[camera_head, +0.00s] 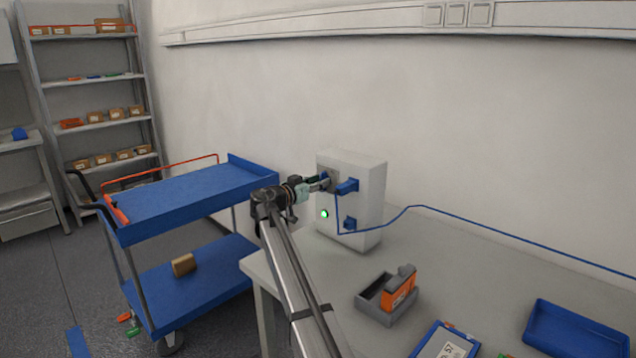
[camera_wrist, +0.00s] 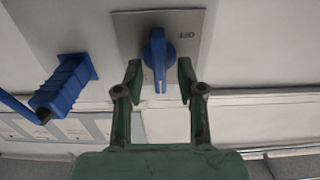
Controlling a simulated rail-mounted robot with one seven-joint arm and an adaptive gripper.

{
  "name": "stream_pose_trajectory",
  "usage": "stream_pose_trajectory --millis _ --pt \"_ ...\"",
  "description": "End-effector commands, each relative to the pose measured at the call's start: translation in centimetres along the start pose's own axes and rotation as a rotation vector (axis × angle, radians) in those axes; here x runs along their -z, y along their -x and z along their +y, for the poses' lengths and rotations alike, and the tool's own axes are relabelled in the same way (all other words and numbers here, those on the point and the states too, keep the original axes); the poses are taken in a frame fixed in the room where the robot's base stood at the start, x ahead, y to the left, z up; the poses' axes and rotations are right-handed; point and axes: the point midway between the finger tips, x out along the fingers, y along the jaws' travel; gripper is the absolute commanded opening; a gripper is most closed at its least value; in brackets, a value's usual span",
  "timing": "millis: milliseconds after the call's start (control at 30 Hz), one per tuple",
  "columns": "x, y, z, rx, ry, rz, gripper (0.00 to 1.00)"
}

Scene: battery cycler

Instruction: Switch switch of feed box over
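The feed box (camera_head: 362,200) is a light grey cabinet standing on the table against the wall. Its rotary switch (camera_wrist: 158,58) is a blue knob on a grey metal plate (camera_wrist: 190,22), marked "OFF" at the right in the wrist view. My gripper (camera_wrist: 157,78) is open, with one green finger on each side of the knob's handle and gaps visible on both sides. In the head view my gripper (camera_head: 323,184) is at the box's front face and largely hides the switch. A green lamp (camera_head: 324,214) glows low on that face.
A blue plug (camera_wrist: 65,83) sits in the box beside the switch plate. A blue cable (camera_head: 470,222) runs from the box across the table. A grey holder with an orange device (camera_head: 399,290) and a blue tray (camera_head: 575,332) lie on the table. A blue cart (camera_head: 190,200) stands left.

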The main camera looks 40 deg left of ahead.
Motion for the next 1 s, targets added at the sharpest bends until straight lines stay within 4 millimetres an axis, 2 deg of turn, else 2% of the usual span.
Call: stream_pose_trajectory --millis 100,133,233,667,1000 --pt "-0.01 0.01 0.01 0.0 0.0 0.0 0.39" --pt "-0.01 0.01 0.01 0.0 0.0 0.0 0.35" --pt "0.0 0.01 0.01 0.0 0.0 0.0 0.0" --pt "-0.06 0.0 -0.02 0.0 0.03 0.0 0.0" --pt "-0.28 -0.03 -0.18 0.0 0.224 0.0 0.0"
